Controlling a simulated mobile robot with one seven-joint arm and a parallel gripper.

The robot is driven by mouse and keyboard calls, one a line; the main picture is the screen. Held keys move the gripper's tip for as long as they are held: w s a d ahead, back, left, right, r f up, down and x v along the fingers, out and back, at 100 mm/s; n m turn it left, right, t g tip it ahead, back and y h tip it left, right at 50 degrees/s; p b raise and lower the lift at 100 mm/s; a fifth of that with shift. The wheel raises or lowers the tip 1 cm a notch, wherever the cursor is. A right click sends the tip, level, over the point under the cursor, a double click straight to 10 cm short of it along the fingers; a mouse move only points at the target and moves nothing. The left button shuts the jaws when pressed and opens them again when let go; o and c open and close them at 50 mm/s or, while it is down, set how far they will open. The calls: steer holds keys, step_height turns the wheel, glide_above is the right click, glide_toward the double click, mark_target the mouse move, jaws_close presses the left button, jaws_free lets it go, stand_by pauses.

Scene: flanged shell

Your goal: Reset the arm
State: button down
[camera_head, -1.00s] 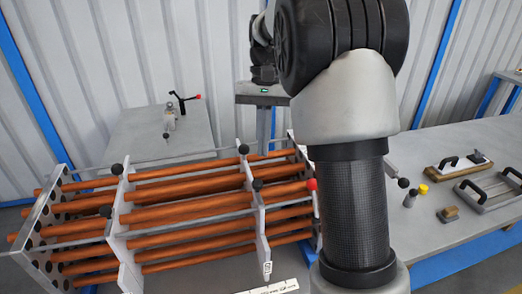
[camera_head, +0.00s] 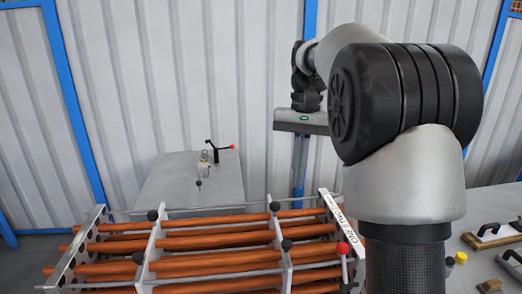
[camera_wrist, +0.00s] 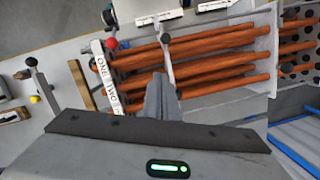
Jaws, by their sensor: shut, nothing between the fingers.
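My gripper (camera_head: 302,122) is raised behind the rack in the head view, with its grey body and green light showing. In the wrist view its two grey fingers (camera_wrist: 160,97) are together with nothing between them. The fingers point over the rack of copper-coloured tubes (camera_wrist: 208,50) and appear clear of it. My arm's large black and grey joint fills the right of the head view and hides part of the bench.
The tube rack (camera_head: 215,242) has upright plates with black knobs and one red knob (camera_head: 342,248). A labelled strip (camera_head: 335,215) stands at its right end. A grey table (camera_head: 190,185) behind carries a red-tipped clamp (camera_head: 215,152). Handled tools (camera_head: 495,232) lie at right.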

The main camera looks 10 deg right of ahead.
steer(key=s+a+r+n+t+p, duration=0.2)
steer(key=s+r+t+p, duration=0.3)
steer(key=s, duration=0.7)
steer(key=s+f+n+t+h, duration=0.1)
steer(key=s+f+n+t, duration=0.1)
steer(key=s, duration=0.8)
steer(key=shift+s+a+f+t, duration=0.25)
steer(key=shift+a+f+t, duration=0.05)
steer(key=shift+a+f, duration=0.05)
